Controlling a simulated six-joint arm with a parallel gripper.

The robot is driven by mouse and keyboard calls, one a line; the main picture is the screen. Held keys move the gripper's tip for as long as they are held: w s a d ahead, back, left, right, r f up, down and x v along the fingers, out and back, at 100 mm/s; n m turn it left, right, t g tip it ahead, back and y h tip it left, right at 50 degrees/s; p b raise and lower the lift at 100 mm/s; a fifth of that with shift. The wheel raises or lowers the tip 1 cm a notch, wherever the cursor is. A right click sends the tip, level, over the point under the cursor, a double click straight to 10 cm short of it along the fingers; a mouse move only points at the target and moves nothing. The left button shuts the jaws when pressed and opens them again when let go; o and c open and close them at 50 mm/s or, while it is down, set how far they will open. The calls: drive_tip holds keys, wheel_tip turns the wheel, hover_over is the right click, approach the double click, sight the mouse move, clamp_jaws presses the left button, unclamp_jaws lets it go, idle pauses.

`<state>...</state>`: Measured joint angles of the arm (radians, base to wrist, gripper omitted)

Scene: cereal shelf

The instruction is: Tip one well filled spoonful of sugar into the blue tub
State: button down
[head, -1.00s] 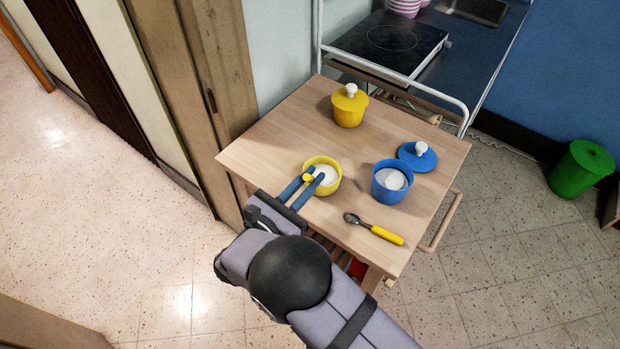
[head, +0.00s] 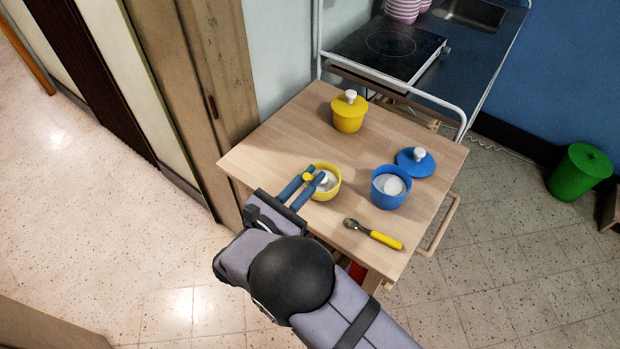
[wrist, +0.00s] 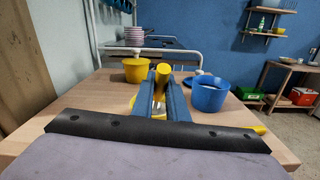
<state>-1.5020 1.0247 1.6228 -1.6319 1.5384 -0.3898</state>
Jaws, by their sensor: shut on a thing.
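My gripper (head: 312,180) is shut on a yellow-handled spoon (head: 308,177) over the open yellow tub (head: 325,195). The wrist view shows the spoon handle (wrist: 162,73) between the blue fingers, with its lower end going down toward this tub. Where the spoon's bowl sits is largely hidden by the fingers. White contents with a greyish patch show in the yellow tub. The open blue tub (head: 388,200) stands to its right with a white mound inside, and also shows in the wrist view (wrist: 208,98).
A blue lid (head: 416,163) lies behind the blue tub. A lidded yellow tub (head: 349,117) stands at the back. A second yellow-handled spoon (head: 374,234) lies on the wooden table (head: 270,150) in front of the blue tub. Bare wood lies between these things.

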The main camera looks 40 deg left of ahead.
drive_tip(key=shift+r+p, duration=0.35)
drive_tip(key=shift+r, duration=0.3)
drive_tip(key=shift+d+r+m+h+p, duration=0.3)
drive_tip(key=shift+d+r+h+p, duration=0.25)
drive_tip(key=shift+r+p, duration=0.1)
drive_tip(key=w+d+r+m+g+h+p, duration=0.1)
drive_tip(key=w+d+m+g+h+p, duration=0.25)
drive_tip(key=d, duration=1.05)
drive_tip(key=w+d+r+m+g+h+p, duration=0.1)
drive_tip(key=d+r+m+h+p, duration=0.3)
drive_tip(key=d, duration=1.1)
drive_tip(key=w+d+f+m+g+h+p, duration=0.1)
drive_tip(key=w+d+m+g+h+p, duration=0.15)
drive_tip(key=d+h+p, duration=0.8)
drive_tip(key=d+f+n+t+y+b, duration=0.2)
drive_tip(key=f+y+b, duration=0.3)
drive_tip(key=f+b, duration=0.6)
drive_tip(key=d+f+n+t+y+b, duration=0.2)
drive_tip(key=f+y+b, duration=0.3)
drive_tip(key=f+b, duration=0.6)
drive_tip(key=shift+w+n+t+b, duration=0.2)
drive_tip(key=shift+n+t+b, duration=0.25)
drive_tip(key=shift+b, duration=1.45)
